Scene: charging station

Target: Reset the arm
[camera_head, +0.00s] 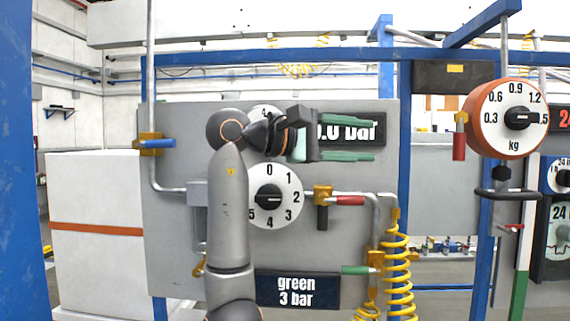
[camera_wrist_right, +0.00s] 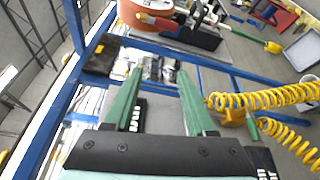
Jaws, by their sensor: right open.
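My right arm (camera_head: 229,220) rises in front of the grey panel in the head view. My right gripper (camera_head: 348,138) points to the right with its two green fingers spread apart and nothing between them. It is in front of the black pressure display (camera_head: 370,128), whose text it partly covers. In the wrist view the open right gripper (camera_wrist_right: 154,90) shows the same empty gap. My left gripper is not in view.
The grey panel (camera_head: 180,240) carries a white dial (camera_head: 289,213), a red-handled valve (camera_head: 349,201), and a "green 3 bar" sign (camera_head: 296,290). Yellow coiled hoses (camera_head: 398,265) hang at right. An orange kg gauge (camera_head: 482,132) stands further right.

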